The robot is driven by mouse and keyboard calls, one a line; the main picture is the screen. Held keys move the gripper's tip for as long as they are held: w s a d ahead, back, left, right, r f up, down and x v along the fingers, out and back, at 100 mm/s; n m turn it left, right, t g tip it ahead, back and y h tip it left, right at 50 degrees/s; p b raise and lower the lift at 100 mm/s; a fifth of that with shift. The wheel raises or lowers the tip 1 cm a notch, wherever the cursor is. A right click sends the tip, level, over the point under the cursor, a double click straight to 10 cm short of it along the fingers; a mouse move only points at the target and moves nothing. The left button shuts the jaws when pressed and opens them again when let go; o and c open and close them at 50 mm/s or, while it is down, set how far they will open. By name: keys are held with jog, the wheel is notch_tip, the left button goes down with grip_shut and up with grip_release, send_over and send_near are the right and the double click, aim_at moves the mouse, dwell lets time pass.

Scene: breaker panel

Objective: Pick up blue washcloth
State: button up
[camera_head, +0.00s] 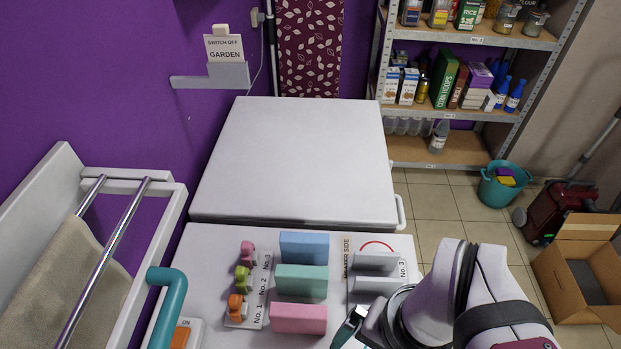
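A blue, folded-looking block (304,247) stands upright on the white surface, at the back of a row of three. It is the only blue cloth-like thing I can make out there, and its material is hard to tell. A green block (301,281) and a pink block (298,318) stand in front of it. My arm comes in from the lower right. The dark end of my gripper (350,326) shows only in part at the bottom edge, right of the pink block and apart from the blue one. Its fingers cannot be made out clearly.
Small pink, green and orange pieces (244,280) stand left of the row, by number labels. Grey holders (376,272) stand to the right. A teal curved handle (168,284) rises at the left, near a rail with a beige towel (70,285). The white lid behind (295,160) is bare.

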jog(key=c, duration=0.5)
jog(key=shift+o, duration=0.2)
jog(key=n+h, duration=0.2)
jog(key=n, duration=2.2)
send_over(305, 239)
jog(key=w, duration=0.1)
notch_tip(305, 239, down, 3)
jog(key=f, duration=1.5)
jog(key=shift+s+f, duration=0.25)
jog(key=shift+s, duration=0.05)
